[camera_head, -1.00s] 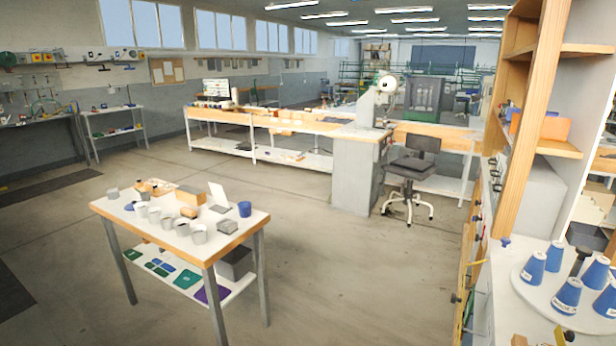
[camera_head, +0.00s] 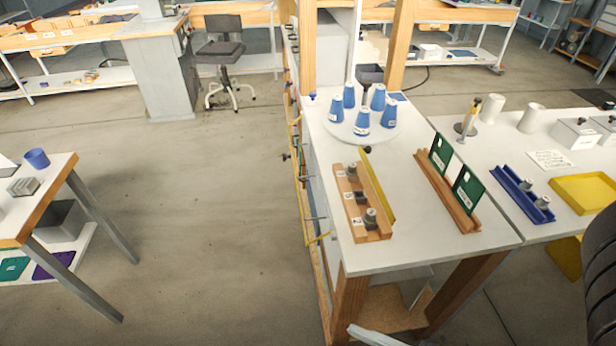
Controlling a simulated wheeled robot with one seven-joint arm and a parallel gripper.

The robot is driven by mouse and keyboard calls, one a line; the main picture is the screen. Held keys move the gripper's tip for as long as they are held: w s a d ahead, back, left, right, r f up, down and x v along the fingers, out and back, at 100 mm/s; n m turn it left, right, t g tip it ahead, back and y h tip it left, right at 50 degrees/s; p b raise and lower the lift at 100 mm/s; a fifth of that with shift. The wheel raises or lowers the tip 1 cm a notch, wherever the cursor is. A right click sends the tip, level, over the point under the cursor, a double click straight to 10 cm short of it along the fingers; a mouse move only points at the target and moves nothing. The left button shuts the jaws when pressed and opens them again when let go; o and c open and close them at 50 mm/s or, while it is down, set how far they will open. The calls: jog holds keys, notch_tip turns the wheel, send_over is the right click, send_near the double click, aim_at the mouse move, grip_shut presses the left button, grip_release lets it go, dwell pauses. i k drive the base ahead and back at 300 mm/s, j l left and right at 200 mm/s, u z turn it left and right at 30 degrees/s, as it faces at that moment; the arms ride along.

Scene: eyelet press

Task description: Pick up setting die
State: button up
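A wooden rack (camera_head: 371,235) lies near the front left of the white-topped table in the head view. Small grey metal cylindrical pieces sit in it: one at the far end (camera_head: 352,173) and one at the near end (camera_head: 370,218), with a darker piece (camera_head: 360,196) between. A blue tray (camera_head: 509,185) on the right holds two more grey metal pieces (camera_head: 541,202). I cannot tell which of these is the setting die; the labels are too small to read. My gripper is not in view.
Blue cones (camera_head: 362,122) stand on a round white plate behind the rack. A yellow strip (camera_head: 378,186) runs beside the rack. A wooden holder (camera_head: 440,192) with green cards stands right of it. A yellow tray (camera_head: 583,194) is far right. Open floor lies left.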

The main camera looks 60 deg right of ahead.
aim_at(542, 204)
jog(key=k+j, duration=0.1)
jog(key=k, duration=0.45)
jog(key=k+z, duration=0.15)
jog(key=z, duration=1.5)
